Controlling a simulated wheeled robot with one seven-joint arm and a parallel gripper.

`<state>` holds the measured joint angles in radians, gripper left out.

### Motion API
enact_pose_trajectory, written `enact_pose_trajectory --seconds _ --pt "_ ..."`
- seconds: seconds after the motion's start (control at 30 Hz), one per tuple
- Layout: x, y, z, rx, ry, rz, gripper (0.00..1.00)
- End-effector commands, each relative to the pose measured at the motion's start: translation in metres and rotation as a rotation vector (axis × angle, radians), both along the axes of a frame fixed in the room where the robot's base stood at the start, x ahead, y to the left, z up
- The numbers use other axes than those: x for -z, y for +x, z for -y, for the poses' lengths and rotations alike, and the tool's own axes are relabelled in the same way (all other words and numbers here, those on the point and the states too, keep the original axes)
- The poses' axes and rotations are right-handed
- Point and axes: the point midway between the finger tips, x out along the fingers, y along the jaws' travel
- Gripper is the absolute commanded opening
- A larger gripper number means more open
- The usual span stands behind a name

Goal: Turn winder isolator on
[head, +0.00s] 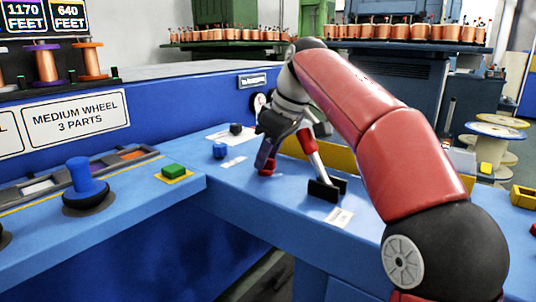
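My gripper (268,155) hangs at the end of my red arm, low over the blue console (225,185). Its fingers are dark, small and partly overlapped, so I cannot tell whether they are open or shut. Just right of it, a lever (316,163) with a pale shaft and a red grip rises from a black slotted base (327,189), tilted to the left. A small red part (268,169) shows at the gripper's lower end; whether the gripper touches it is unclear. No isolator label is readable.
A blue knob (220,151) and a black knob (236,128) stand left of my gripper. A green button (174,171) and a blue joystick (86,184) are on the left console. A yellow ledge (342,162) runs behind the lever. Spools (495,130) stand at right.

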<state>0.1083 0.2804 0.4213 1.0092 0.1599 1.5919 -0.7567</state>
Motion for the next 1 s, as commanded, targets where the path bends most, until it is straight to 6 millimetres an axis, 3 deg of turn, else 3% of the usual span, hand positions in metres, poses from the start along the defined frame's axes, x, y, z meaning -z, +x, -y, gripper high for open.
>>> enact_pose_trajectory --seconds 0.03,0.23,0.8,0.83,1.0 --pt "-0.0002 0.0000 0.0001 0.000 0.000 0.000 0.27" --pt "-0.0002 0.0000 0.0001 0.000 0.000 0.000 0.01" --pt "-0.0004 -0.0005 -0.0004 0.105 0.000 0.000 0.00" --pt "-0.0004 -0.0005 -0.0004 0.105 0.000 0.000 0.13" --pt "-0.0004 -0.0005 -0.0004 0.105 0.000 0.000 0.34"
